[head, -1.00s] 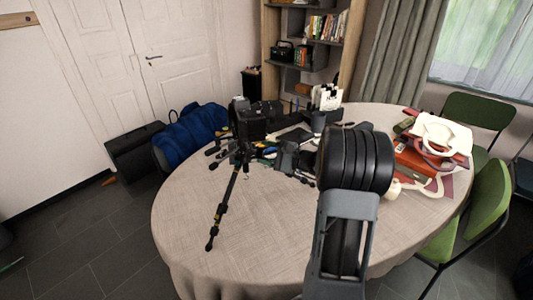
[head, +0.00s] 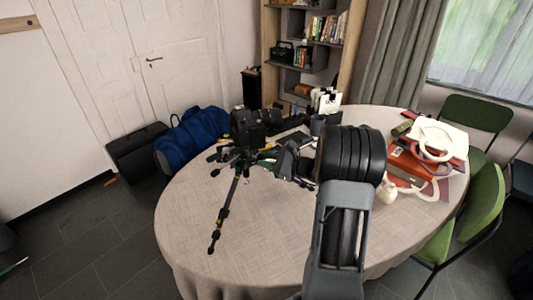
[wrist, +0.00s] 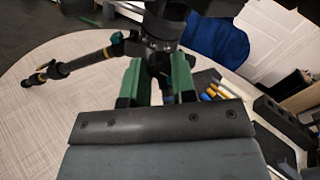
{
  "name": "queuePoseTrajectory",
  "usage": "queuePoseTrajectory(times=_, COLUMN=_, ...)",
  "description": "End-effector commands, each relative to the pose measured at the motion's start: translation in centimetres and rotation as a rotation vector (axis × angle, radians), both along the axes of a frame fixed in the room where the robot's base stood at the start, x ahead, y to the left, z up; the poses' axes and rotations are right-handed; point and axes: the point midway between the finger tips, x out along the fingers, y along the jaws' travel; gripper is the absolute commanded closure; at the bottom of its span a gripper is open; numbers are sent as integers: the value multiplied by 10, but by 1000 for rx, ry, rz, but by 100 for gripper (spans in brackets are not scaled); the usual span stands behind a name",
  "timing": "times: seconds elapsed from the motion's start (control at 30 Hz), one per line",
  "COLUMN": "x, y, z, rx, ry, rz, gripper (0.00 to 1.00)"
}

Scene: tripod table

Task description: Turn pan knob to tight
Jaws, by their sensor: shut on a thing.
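The tripod (head: 226,212) stands with its legs spread on the round table, and a black camera (head: 250,122) with its lens to the right sits on top. It also shows in the wrist view, with one leg (wrist: 75,66) stretching left and the dark tripod head (wrist: 163,28) at the top. My gripper (head: 278,158) reaches in from the right at the tripod's head. In the wrist view its two green fingers (wrist: 156,80) are shut on a small dark part between them, which seems to be the pan knob (wrist: 157,64). The fingers mostly hide it, so its setting cannot be read.
The round table (head: 190,240) has a clear front left. Pens and small items (wrist: 213,90) lie close by the tripod. A white bag (head: 437,136) and red items crowd the right side. Green chairs (head: 487,205) stand at the right, and a blue duffel (head: 192,140) lies beyond the table.

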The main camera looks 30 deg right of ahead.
Motion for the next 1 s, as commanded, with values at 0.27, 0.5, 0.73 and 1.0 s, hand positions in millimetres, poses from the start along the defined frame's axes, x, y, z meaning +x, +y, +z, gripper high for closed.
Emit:
queuePoseTrajectory(times=0.27, x=0, y=-1, z=1, rx=35, ry=31, rz=-2, gripper=99)
queuePoseTrajectory(times=0.5, x=0, y=0, z=0, rx=34, ry=31, rz=-1, gripper=62)
queuePoseTrajectory(times=0.73, x=0, y=0, z=0, rx=34, ry=31, rz=0, gripper=49)
queuePoseTrajectory(times=1.0, x=-6, y=-8, z=0, rx=33, ry=32, rz=-3, gripper=49)
